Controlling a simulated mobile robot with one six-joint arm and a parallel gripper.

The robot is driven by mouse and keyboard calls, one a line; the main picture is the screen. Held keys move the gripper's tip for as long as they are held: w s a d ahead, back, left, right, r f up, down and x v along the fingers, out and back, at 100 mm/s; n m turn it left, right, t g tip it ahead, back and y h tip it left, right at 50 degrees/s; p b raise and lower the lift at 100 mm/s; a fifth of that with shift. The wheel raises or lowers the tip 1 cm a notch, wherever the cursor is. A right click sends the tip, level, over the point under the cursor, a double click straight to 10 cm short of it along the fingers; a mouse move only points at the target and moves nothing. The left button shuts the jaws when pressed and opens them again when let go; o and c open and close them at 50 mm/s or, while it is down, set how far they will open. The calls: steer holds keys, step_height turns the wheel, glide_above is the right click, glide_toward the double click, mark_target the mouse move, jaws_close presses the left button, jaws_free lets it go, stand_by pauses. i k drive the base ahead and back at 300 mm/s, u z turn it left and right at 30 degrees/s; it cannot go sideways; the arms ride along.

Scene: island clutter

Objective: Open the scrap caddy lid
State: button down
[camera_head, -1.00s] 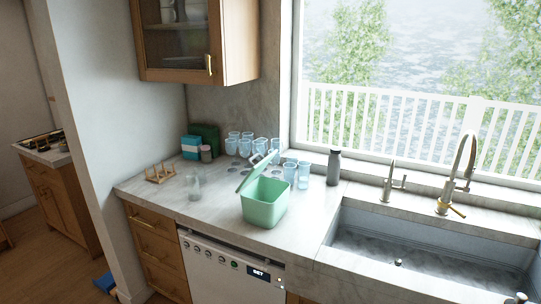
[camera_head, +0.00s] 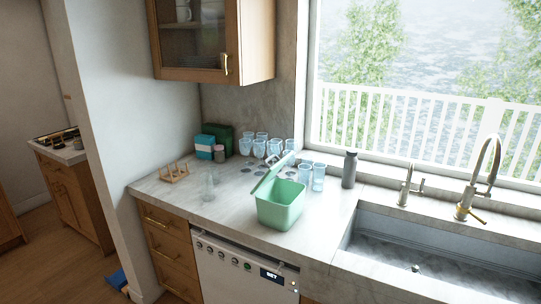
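The scrap caddy (camera_head: 281,212) is a light green, square bin standing on the marble counter, left of the sink. Its green lid (camera_head: 270,174) is raised and tilted up along the bin's left and back side, so the top of the bin is open and part of its inside shows. A pale loop, perhaps a handle, shows behind the lid against the glasses; I cannot tell what it belongs to. My gripper is not in view.
Several bluish glasses (camera_head: 305,173) stand close behind the caddy. A dark bottle (camera_head: 349,169) is to their right. The sink (camera_head: 440,262) is right. Counter in front of the clear glass is free.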

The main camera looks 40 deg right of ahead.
mark_target(273, 170)
steer(key=i, duration=0.9)
